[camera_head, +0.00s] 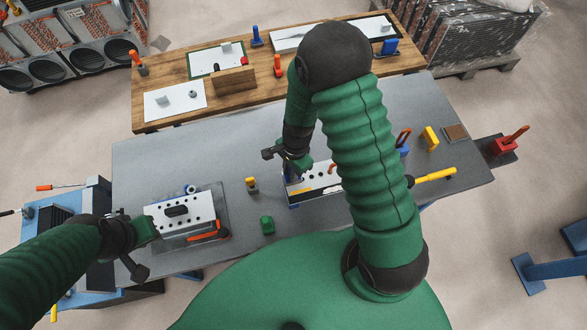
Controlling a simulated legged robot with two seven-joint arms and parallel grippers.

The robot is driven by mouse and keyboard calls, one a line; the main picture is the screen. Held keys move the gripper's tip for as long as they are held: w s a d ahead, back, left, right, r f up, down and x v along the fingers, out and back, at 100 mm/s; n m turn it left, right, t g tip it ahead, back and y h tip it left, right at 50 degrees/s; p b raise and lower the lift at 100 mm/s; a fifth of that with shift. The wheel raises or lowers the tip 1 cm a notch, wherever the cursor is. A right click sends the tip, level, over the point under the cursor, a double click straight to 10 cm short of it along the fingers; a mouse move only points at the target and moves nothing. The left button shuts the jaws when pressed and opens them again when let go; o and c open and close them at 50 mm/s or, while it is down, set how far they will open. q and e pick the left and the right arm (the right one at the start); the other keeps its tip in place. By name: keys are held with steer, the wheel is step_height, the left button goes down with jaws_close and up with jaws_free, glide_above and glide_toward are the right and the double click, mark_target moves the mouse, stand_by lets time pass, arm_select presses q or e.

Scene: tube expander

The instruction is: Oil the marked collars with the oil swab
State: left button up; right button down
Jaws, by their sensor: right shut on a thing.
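My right gripper (294,163) is over the left end of a white plate with dark holes (318,183) on the grey table. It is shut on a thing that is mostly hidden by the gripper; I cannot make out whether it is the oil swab. My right arm covers part of this plate. My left gripper (143,232) is at the left edge of another white holed plate (187,224), which has a black handle (176,210) on top. Whether its fingers are open or shut is unclear. Collar markings are too small to tell.
A wooden bench (145,121) stands behind. The table's left back is clear.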

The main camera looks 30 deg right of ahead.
arm_select(q)
steer(key=shift+a, duration=0.1)
arm_select(e)
steer(key=shift+a, duration=0.15)
steer(key=shift+a+f, duration=0.2)
steer(key=shift+f, duration=0.25)
arm_select(q)
steer(key=shift+a, duration=0.35)
steer(key=shift+d+f, duration=0.2)
steer(key=shift+d, duration=0.1)
arm_select(e)
steer(key=shift+d+f, duration=0.3)
arm_select(q)
steer(key=shift+a, duration=0.2)
arm_select(e)
steer(key=shift+a, duration=0.2)
